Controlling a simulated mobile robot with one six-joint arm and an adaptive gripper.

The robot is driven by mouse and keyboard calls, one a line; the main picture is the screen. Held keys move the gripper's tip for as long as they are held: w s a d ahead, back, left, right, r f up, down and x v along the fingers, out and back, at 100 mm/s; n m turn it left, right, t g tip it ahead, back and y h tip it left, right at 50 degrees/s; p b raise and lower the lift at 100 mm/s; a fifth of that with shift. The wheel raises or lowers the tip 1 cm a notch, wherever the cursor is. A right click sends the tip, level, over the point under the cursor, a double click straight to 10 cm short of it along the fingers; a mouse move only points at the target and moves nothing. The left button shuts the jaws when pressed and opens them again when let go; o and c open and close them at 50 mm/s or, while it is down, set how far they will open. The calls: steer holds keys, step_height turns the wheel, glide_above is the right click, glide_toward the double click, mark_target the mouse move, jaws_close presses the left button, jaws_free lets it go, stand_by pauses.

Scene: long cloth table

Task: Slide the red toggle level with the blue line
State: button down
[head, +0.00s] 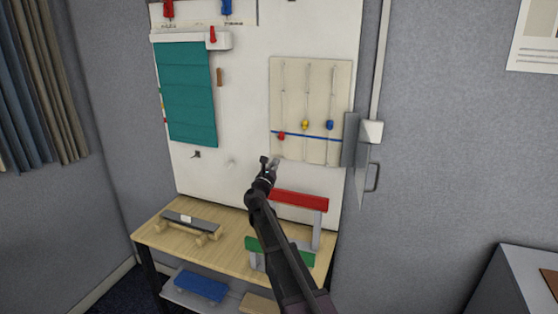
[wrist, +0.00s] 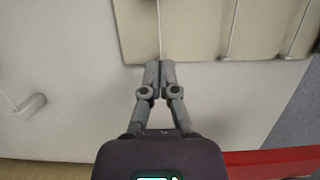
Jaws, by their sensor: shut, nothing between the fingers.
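The beige panel (head: 293,93) hangs on the white board and carries three vertical cords. The red toggle (head: 281,136) is on the left cord, low on the panel. The blue line (head: 316,136) runs across the panel; the red toggle appears at it or a touch below it, too small to tell exactly. My gripper (head: 272,163) is shut and empty, below the red toggle near the panel's lower left corner. In the wrist view my fingertips (wrist: 160,66) are together at the panel's bottom edge, under a cord; the toggle does not show there.
The yellow toggle (head: 305,125) and blue toggle (head: 330,125) sit on the other cords, above the line. A red-topped rack (head: 299,200) stands on the wooden table (head: 226,250) below. A grey metal box (head: 351,138) is right of the panel.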

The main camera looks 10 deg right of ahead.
steer(key=shift+b+v, duration=0.4)
steer(key=shift+v, duration=1.95)
steer(key=c, duration=0.7)
jaws_free()
steer(key=shift+r, duration=0.1)
steer(key=shift+o, duration=1.3)
steer(key=shift+r+p, duration=0.25)
steer(key=shift+p, duration=0.15)
steer(key=m+g+h+p, duration=0.1)
steer(key=m+g+p, duration=0.15)
steer(key=p, duration=0.95)
glide_toward(280, 137)
steer(key=v, duration=0.3)
steer(key=shift+s+a+r+n+g+p, duration=0.35)
steer(key=shift+a+r+g+p, duration=0.1)
steer(key=shift+a+r+g, duration=0.25)
steer(key=shift+w+d+f, duration=0.1)
steer(key=shift+d, duration=0.05)
steer(key=x, duration=1.3)
steer(key=shift+w+d, duration=0.2)
steer(key=shift+w, duration=0.05)
